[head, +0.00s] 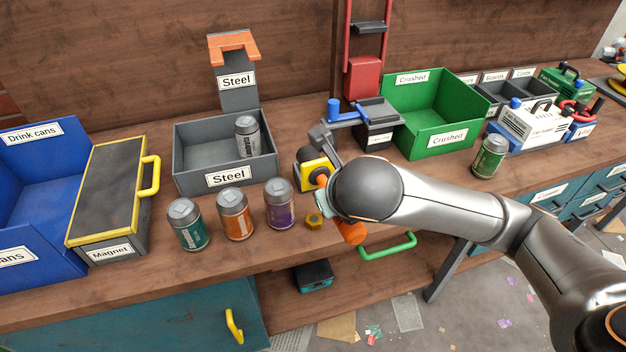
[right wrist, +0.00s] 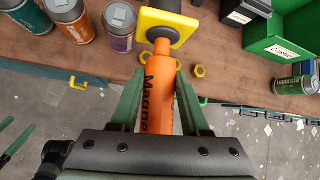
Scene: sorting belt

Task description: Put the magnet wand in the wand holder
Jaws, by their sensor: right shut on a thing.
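The magnet wand has an orange handle (right wrist: 162,92) and a square yellow head with a dark round centre (right wrist: 165,27). My right gripper (right wrist: 160,85) is shut on the handle, with the head pointing away from it. In the head view the wand's yellow head (head: 309,174) shows in front of the crusher, right of the steel bin, and my wrist hides much of the handle. An orange forked bracket (head: 232,46), which looks like the wand holder, tops a grey post behind the steel bin; its slot looks empty.
Three cans, green (head: 188,226), orange (head: 235,216) and purple (head: 280,205), stand before the grey steel bin (head: 190,170), which holds a can. A yellow nut (head: 314,222) lies near my gripper. A blue-levered crusher (head: 378,128) and green bin (head: 437,145) stand right.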

